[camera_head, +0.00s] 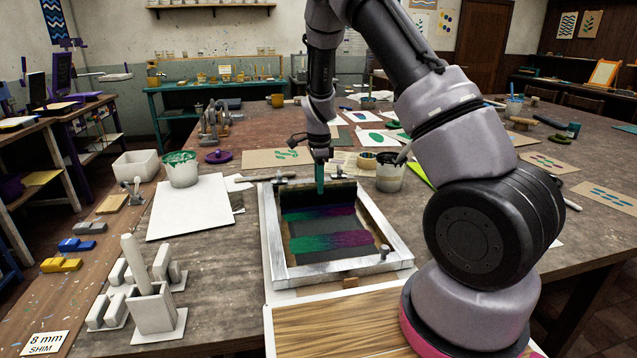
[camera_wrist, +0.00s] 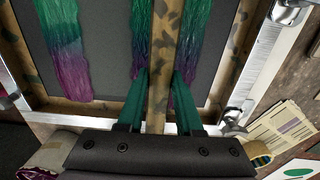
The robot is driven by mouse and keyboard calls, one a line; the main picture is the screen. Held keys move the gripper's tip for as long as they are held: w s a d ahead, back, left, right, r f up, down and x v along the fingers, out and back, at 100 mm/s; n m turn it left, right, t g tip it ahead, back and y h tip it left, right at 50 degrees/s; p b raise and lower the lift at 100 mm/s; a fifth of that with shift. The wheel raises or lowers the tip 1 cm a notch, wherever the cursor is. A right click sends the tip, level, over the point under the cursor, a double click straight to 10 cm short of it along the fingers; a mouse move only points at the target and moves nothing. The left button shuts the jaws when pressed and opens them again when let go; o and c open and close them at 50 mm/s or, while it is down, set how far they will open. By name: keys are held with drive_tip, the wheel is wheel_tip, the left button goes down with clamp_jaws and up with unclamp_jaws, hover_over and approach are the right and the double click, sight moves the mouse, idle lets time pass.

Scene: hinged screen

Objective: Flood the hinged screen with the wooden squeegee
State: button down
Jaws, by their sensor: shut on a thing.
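The hinged screen (camera_head: 388,262) lies flat on the bench in its pale metal frame. Two ink bands, green at the left and purple at the right, cross its dark mesh in the head view (camera_head: 322,262). My gripper (camera_head: 319,188) points down over the far part of the screen. In the wrist view, its teal fingers (camera_wrist: 159,82) are shut on a long, thin, mottled brown bar, the wooden squeegee (camera_wrist: 160,100). The bar runs along one ink band, with colour on both sides. I cannot tell whether it touches the mesh. The squeegee is hard to make out in the head view.
A tub of green ink (camera_head: 181,172) stands behind a white board (camera_head: 188,208) left of the screen. Another ink pot (camera_head: 390,178) stands behind the screen's right corner. A grey holder (camera_head: 152,308) stands at the front left. My arm covers much of the right side.

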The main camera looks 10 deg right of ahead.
drive_tip(key=shift+s, duration=3.95)
drive_tip(key=shift+s, duration=0.1)
drive_tip(key=shift+s, duration=1.5)
drive_tip(key=shift+s, duration=0.1)
drive_tip(key=shift+s, duration=0.35)
drive_tip(key=shift+s, duration=0.1)
drive_tip(key=shift+s, duration=0.65)
drive_tip(key=shift+s, duration=0.1)
drive_tip(key=shift+s, duration=0.3)
